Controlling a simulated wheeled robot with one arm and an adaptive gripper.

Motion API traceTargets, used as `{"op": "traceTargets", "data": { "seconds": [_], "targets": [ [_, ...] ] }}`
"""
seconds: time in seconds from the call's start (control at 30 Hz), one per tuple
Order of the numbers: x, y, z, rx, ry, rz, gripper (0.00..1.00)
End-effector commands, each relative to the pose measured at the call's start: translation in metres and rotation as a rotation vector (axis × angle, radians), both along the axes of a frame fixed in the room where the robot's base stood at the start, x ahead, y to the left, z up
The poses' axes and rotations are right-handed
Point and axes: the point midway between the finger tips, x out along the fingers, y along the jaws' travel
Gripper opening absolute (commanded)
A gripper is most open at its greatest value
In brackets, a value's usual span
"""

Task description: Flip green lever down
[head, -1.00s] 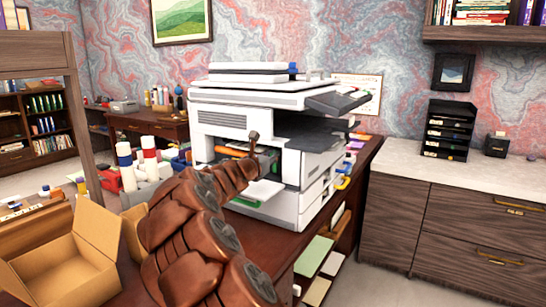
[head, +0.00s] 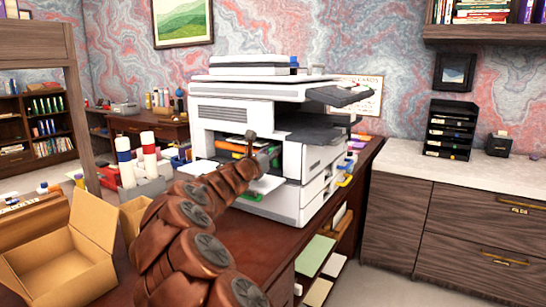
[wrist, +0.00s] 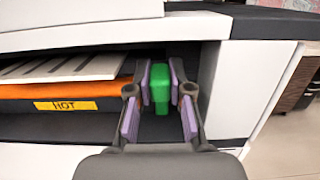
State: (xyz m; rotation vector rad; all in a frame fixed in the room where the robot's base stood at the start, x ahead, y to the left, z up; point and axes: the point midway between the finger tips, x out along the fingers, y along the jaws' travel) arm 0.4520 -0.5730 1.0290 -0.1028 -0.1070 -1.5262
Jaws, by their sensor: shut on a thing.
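The green lever (wrist: 160,92) stands upright inside the printer's front opening, near its right wall in the wrist view. My gripper (wrist: 159,80) reaches into the opening with its purple-padded fingers on either side of the lever, shut on it. In the head view, my gripper (head: 268,158) is at the opening of the white printer (head: 232,112). The arm partly covers the opening there, and the lever is hard to make out.
The printer's white side wall (wrist: 225,90) is close on the right. An open cardboard box (head: 60,262) stands at the left on the desk.

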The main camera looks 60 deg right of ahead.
Motion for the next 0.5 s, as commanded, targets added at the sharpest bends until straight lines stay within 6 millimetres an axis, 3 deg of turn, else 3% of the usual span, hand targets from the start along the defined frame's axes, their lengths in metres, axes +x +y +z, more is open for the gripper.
{"op": "traceTargets", "data": {
  "seconds": [0.2,0.23,0.5],
  "targets": [
    [-0.0003,-0.0003,-0.0001,0.002,0.0,-0.001,0.0],
    [-0.0003,-0.0003,-0.0001,0.002,0.0,-0.001,0.22],
    [0.0001,-0.0002,-0.0003,0.003,0.0,0.0,0.46]
  ]
}}
